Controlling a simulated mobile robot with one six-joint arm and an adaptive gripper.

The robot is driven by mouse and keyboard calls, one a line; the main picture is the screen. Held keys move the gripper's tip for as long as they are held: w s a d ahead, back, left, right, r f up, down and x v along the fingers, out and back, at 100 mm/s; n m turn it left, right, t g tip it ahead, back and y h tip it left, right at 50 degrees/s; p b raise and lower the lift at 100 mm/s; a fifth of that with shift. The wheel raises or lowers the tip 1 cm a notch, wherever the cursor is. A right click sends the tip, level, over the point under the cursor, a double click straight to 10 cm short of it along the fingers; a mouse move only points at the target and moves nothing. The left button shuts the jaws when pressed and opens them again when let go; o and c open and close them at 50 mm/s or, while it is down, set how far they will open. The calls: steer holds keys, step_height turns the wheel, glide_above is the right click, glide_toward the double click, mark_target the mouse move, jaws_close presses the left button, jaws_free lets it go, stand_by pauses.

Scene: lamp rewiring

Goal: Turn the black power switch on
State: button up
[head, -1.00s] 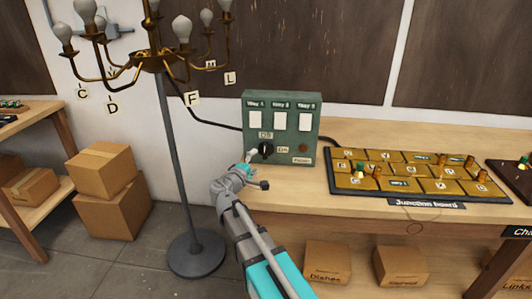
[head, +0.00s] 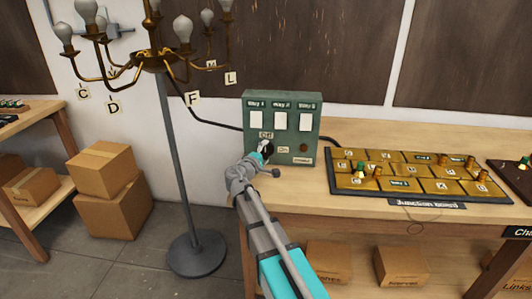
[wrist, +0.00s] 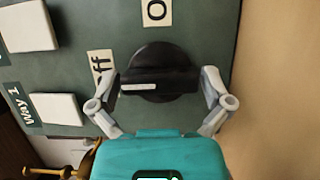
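The black power switch (wrist: 160,72) is a round knob with a raised bar, on the front of the green control box (head: 312,130). In the wrist view the bar lies crosswise, its white mark at the left end by the "Off" label (wrist: 101,65). The "On" label (wrist: 157,11) is at the top of that view. My gripper (wrist: 161,82) is at the knob, one finger beside each end of the bar, with the fingers spread. Whether they touch the bar is hard to tell. In the head view my gripper (head: 262,152) covers part of the knob.
The box stands on a wooden bench (head: 430,138). The gold junction board (head: 415,172) lies to its right. A chandelier lamp (head: 160,60) on a grey stand is at the left. White panels (wrist: 55,108) sit beside the knob on the box.

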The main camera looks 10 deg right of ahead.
steer(key=c, duration=0.7)
steer(key=shift+m, duration=0.3)
steer(key=m+g+y+p, duration=0.1)
steer(key=m+p, duration=0.2)
steer(key=shift+r, duration=0.15)
steer(key=m+y+p, duration=0.2)
steer(key=m, duration=0.1)
steer(key=shift+s+m+g, duration=0.1)
steer(key=shift+m+g, duration=0.2)
steer(key=shift+m, duration=0.1)
steer(key=m+y+p, duration=0.1)
steer(key=m+y, duration=0.1)
steer(key=m, duration=0.1)
steer(key=shift+p, duration=0.3)
steer(key=shift+a+f+m+y, duration=0.1)
steer(key=shift+f+m+y, duration=0.1)
steer(key=shift+m+y, duration=1.2)
steer(key=shift+m, duration=0.3)
